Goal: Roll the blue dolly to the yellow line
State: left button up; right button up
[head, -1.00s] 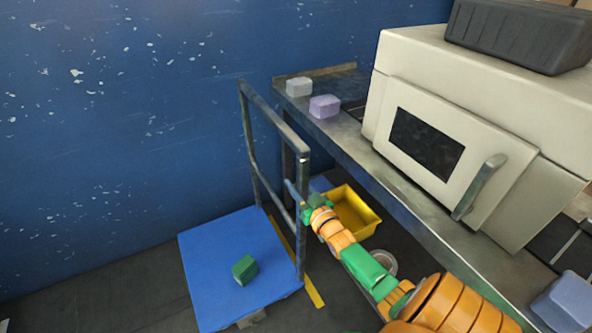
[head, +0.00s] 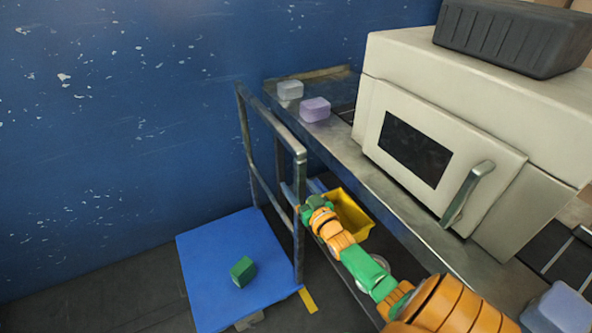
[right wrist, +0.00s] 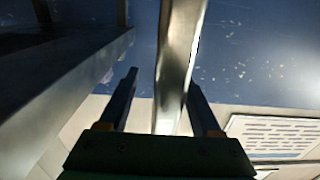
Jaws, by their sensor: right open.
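The blue dolly (head: 215,265) stands on the dark floor with a flat blue deck and a grey metal handle frame (head: 298,165) on its right side. A short piece of the yellow line (head: 308,300) shows on the floor at the deck's front right corner; the rest is hidden by the dolly. My right gripper (head: 300,205) is at the near upright of the handle, partly hidden behind it. In the right wrist view the gripper (right wrist: 162,88) is open, with the metal upright (right wrist: 180,60) between its fingers; I cannot tell contact. My left gripper is out of view.
A green block (head: 243,271) lies on the deck. A metal bench (head: 345,160) with a cream machine (head: 450,120) runs along the right. A yellow bin (head: 352,218) is under the bench, close to my right arm. The blue wall (head: 120,130) stands behind.

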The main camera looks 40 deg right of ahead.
aim_at(305, 196)
jog(key=shift+a, duration=0.1)
jog(key=p+v, duration=0.1)
jog(key=v, duration=0.6)
jog(key=shift+p, duration=0.4)
